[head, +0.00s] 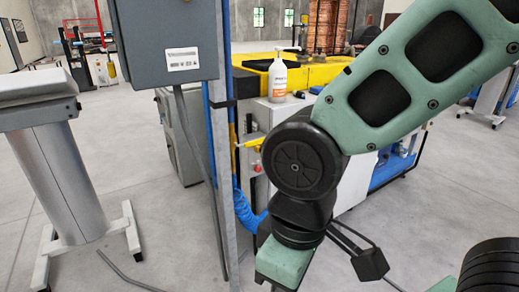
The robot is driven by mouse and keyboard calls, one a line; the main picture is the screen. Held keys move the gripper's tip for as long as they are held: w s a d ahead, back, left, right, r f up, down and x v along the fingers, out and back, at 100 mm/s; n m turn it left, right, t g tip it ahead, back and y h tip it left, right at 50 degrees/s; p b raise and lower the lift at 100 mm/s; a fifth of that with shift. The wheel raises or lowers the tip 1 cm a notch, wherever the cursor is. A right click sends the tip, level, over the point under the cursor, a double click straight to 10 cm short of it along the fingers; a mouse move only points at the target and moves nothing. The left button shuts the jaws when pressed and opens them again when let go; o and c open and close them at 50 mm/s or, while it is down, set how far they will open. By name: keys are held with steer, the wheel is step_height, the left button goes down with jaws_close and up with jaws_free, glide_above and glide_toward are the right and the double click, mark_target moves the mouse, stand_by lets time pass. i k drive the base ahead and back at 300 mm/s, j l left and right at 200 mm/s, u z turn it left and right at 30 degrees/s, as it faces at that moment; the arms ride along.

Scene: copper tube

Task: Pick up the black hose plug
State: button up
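I cannot make out a black hose plug for certain in the head view. Blue hoses (243,212) run down along a grey metal post (224,150) at the centre left. A small yellow fitting (250,143) shows beside the post, partly next to my arm. My green and black arm reaches in from the upper right and bends down in front of the machine.
A grey electrical box (165,45) is at the top of the post. A grey pedestal stand (70,165) is at the left. Bare floor (150,210) lies between stand and post.

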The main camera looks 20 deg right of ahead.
mark_target(301, 95)
steer(key=i+z, duration=0.3)
steer(key=i, duration=0.15)
steer(key=i+z, duration=0.3)
steer(key=i, duration=0.2)
steer(key=i+j+z, duration=0.25)
steer(key=i, duration=0.2)
